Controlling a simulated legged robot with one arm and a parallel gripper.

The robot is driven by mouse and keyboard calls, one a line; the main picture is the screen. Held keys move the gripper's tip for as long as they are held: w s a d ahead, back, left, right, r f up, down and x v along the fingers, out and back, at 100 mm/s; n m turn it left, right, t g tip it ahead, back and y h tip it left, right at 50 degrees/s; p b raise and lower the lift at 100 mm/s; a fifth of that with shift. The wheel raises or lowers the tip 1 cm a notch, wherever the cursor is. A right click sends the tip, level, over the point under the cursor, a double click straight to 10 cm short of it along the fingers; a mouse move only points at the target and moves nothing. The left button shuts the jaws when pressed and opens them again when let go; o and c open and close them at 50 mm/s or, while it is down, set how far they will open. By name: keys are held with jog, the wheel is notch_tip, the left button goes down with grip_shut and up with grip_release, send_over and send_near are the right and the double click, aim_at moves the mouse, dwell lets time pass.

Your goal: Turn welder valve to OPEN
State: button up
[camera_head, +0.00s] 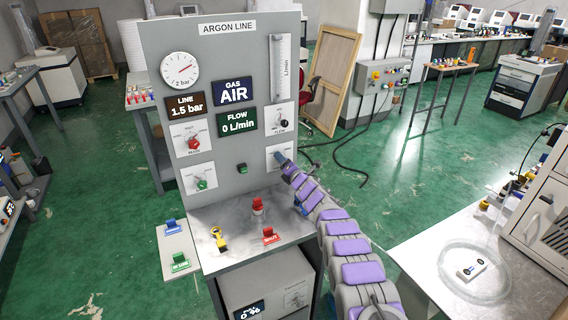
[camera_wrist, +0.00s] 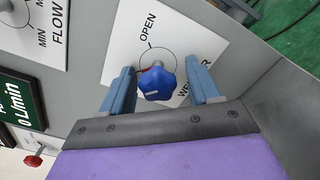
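The welder valve is a blue lobed knob (camera_wrist: 157,84) on a white plate (camera_wrist: 190,42) in the wrist view. The plate reads OPEN, with a tick line from that word to a circle around the knob; a second label, partly hidden by a finger, begins with WE. A small red part shows at the knob's left edge. My gripper (camera_wrist: 161,88) is open, with one blue finger on each side of the knob; a gap shows on the right, contact on the left is unclear. In the head view my gripper (camera_head: 283,161) reaches the panel's lower right plate and hides the knob.
The grey ARGON LINE panel (camera_head: 222,65) carries a red knob (camera_head: 193,144), a green knob (camera_head: 202,184) and a black knob (camera_head: 283,123). Displays read AIR, 1.5 bar and 0 L/min. Several tagged items, including a red one (camera_head: 269,236), stand on the shelf below.

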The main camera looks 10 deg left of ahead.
jog(key=c, duration=1)
